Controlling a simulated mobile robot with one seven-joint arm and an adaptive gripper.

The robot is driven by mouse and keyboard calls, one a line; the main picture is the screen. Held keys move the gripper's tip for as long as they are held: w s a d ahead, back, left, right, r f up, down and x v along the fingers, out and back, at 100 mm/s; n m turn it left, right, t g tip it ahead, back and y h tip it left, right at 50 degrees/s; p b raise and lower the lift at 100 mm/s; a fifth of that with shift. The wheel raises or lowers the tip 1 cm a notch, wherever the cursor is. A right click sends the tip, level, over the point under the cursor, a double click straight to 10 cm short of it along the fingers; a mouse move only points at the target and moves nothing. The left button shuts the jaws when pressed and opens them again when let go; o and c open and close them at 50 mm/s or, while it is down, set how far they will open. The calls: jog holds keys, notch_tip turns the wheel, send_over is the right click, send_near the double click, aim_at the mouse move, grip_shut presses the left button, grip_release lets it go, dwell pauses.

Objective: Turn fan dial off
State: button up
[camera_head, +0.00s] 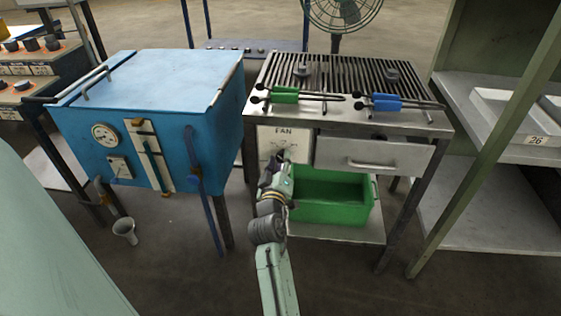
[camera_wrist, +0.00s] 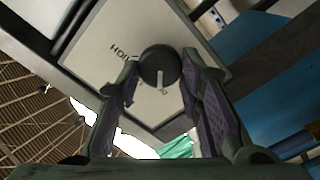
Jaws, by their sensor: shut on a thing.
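The fan panel (camera_head: 284,136) is a pale plate marked FAN on the front of the grate table. In the wrist view the panel (camera_wrist: 105,42) fills the upper middle, with partly readable lettering. The dial (camera_wrist: 160,62) is a round black knob with a pale pointer line running toward the lower edge of the picture. My gripper (camera_wrist: 160,78) has one finger on each side of the dial and is shut on it. In the head view my gripper (camera_head: 275,168) is at the lower part of the panel and hides the dial.
A grey drawer (camera_head: 372,154) is right of the panel, and a green bin (camera_head: 335,197) stands below it. Tongs with green handles (camera_head: 286,95) and blue handles (camera_head: 386,102) lie on top. A blue furnace (camera_head: 150,80) is left. A fan (camera_head: 340,12) stands behind.

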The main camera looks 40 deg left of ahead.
jog(key=o, duration=1.2)
jog(key=shift+c, duration=0.2)
jog(key=v, duration=1.2)
jog(key=shift+s, duration=0.1)
